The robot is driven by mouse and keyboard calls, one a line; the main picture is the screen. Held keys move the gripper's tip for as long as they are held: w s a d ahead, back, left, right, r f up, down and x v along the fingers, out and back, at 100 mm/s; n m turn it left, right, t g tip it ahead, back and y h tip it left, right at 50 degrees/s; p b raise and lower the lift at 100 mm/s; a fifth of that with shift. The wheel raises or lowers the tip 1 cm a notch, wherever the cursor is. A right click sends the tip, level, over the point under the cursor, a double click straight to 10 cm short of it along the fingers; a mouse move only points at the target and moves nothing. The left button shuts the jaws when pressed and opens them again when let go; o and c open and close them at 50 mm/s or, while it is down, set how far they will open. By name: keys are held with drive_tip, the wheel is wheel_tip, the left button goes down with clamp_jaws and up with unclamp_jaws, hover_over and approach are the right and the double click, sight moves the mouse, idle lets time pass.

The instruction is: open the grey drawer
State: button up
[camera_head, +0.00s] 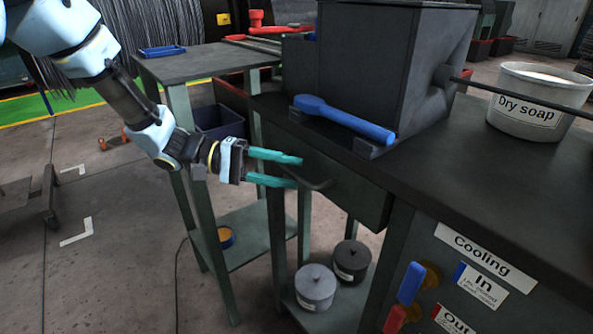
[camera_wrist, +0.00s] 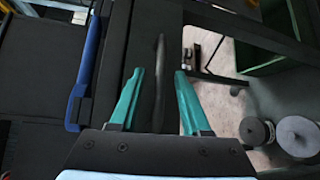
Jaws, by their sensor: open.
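The grey drawer (camera_head: 355,193) is set under the dark bench top and looks shut, its front facing my arm. Its dark bar handle (camera_head: 320,184) stands out from the front. My gripper (camera_head: 298,171) has two teal fingers, spread apart and pointing at the drawer front by the handle. In the wrist view the handle (camera_wrist: 160,75) appears in the gap between the fingertips of my gripper (camera_wrist: 159,72), with no clear contact on either side. How deep the handle sits between the fingers is hard to tell.
A blue-handled tool (camera_head: 345,120) lies on the bench above the drawer and also shows in the wrist view (camera_wrist: 84,75). A small side table (camera_head: 205,65) stands left of the bench. Two lidded pots (camera_head: 315,287) sit on the low shelf below. Open floor lies at left.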

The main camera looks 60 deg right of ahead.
drive_tip(key=shift+x, duration=1.2)
clamp_jaws()
drive_tip(key=shift+a, duration=0.1)
idle(0.5)
